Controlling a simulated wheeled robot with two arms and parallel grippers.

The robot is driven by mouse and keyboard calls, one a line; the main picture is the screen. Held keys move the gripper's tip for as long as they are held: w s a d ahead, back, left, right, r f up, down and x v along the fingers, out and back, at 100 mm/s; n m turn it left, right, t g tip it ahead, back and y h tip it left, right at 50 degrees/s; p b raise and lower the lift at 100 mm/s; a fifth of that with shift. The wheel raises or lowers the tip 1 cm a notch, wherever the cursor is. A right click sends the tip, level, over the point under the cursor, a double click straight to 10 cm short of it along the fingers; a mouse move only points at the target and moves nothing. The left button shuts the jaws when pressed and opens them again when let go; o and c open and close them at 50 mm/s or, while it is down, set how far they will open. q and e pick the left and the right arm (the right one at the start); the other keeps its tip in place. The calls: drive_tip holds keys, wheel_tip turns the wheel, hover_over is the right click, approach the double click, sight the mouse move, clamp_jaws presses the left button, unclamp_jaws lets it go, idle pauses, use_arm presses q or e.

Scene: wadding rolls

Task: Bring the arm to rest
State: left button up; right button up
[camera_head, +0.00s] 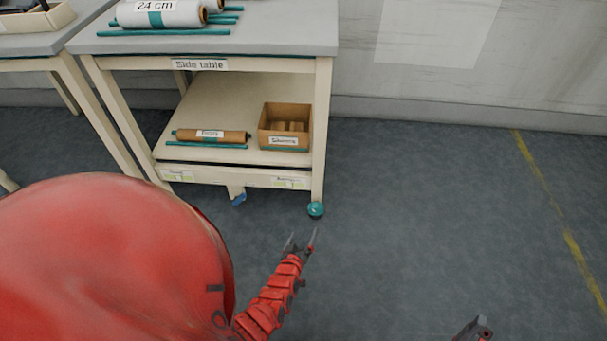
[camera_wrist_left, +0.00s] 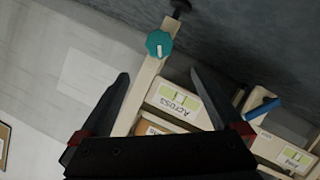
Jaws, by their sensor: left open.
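My left arm comes in from the lower left, and its gripper (camera_head: 301,242) hangs over the bare floor in front of the side table (camera_head: 225,45). Its two fingers are apart with nothing between them.
The side table's top holds white rolls (camera_head: 160,14) and teal rods. Its lower shelf holds a brown roll (camera_head: 211,135) and a cardboard box (camera_head: 285,127). The floor to the right is clear, with a yellow line (camera_head: 560,220).

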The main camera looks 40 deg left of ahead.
use_arm(q)
drive_tip(key=shift+s+d+r, duration=0.15)
drive_tip(key=shift+s+d, duration=0.1)
drive_tip(key=shift+s, duration=0.35)
